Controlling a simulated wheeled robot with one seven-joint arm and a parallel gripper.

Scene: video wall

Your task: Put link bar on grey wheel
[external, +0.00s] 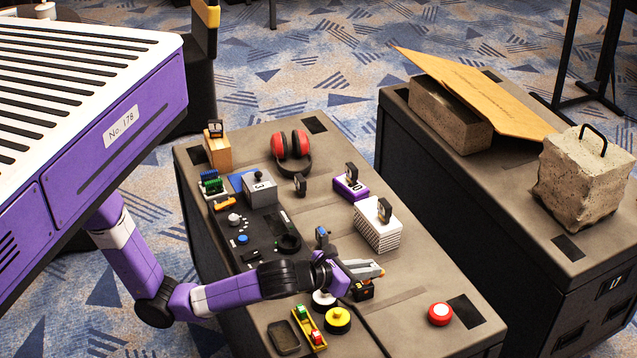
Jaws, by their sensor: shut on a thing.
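My gripper (366,269) reaches in from the left, low over the front part of the near case top. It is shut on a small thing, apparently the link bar. The fingers hide most of it, and its shape is unclear. A pale grey-white wheel (323,301) lies just below and left of the fingers in the external view, partly covered by my wrist. A yellow wheel (337,320) with a raised hub lies right in front of the pale one. I cannot tell the gripper's exact height above them.
A yellow holder (309,328) with green and red parts and a dark tray (283,338) lie at the front left. A black-and-yellow block (362,290) is close under the fingers. A white striped box (377,229) stands behind.

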